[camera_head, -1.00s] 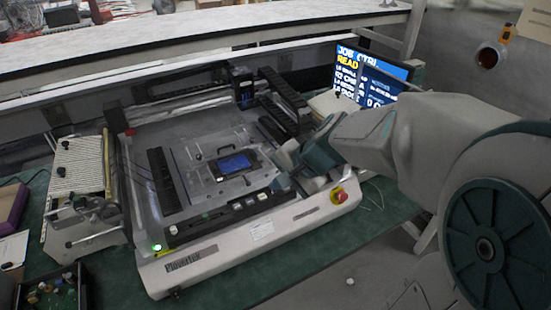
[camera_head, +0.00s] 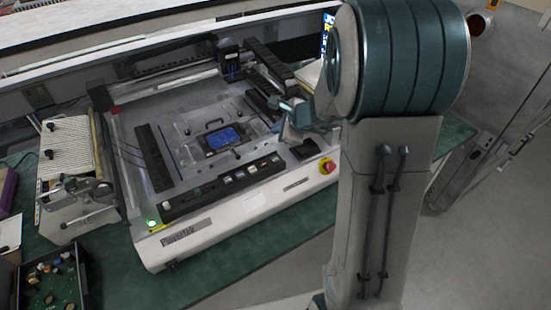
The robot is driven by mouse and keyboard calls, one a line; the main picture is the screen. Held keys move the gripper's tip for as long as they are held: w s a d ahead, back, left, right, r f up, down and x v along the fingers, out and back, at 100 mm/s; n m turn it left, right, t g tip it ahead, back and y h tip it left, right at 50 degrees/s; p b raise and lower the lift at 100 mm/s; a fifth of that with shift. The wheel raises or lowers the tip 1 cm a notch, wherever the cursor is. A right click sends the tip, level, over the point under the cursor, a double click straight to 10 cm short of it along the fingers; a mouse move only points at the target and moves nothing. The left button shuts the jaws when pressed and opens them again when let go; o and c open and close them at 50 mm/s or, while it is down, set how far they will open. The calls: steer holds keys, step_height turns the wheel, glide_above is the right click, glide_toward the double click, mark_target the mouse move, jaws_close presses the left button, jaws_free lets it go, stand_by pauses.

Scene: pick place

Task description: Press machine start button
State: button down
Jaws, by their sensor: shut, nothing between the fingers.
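The machine (camera_head: 212,235) is a white benchtop unit with a dark control strip (camera_head: 225,184) along its front, carrying several small buttons. A lit green button (camera_head: 151,222) sits at its front left corner. A red emergency stop knob (camera_head: 327,166) on a yellow base sits at the front right. A blue-screened device (camera_head: 222,138) lies in a fixture on the bed. My gripper (camera_head: 281,122) is shut and empty, over the right side of the bed, behind the control strip and well right of the green button. Its fingertips are small and partly hidden.
A blue display (camera_head: 328,30) behind the machine is mostly hidden by my arm. A ribbed white unit (camera_head: 66,150) stands at the left. A black bin (camera_head: 50,285) of small parts sits at the lower left. The green bench (camera_head: 215,285) is bare in front of the machine.

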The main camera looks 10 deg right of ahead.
steer(key=b, duration=0.6)
glide_above(278, 161)
step_height(278, 161, down, 7)
steer(key=shift+f+b, duration=0.85)
steer(key=shift+f, duration=0.05)
steer(key=shift+f, duration=0.15)
stand_by(1.0)
steer(key=shift+f+b, duration=0.3)
steer(key=shift+b, duration=0.35)
steer(key=shift+f+b, duration=0.35)
steer(key=shift+b, duration=0.1)
stand_by(0.4)
steer(key=shift+r, duration=0.15)
steer(key=shift+r+p, duration=0.6)
steer(key=shift+r, duration=0.1)
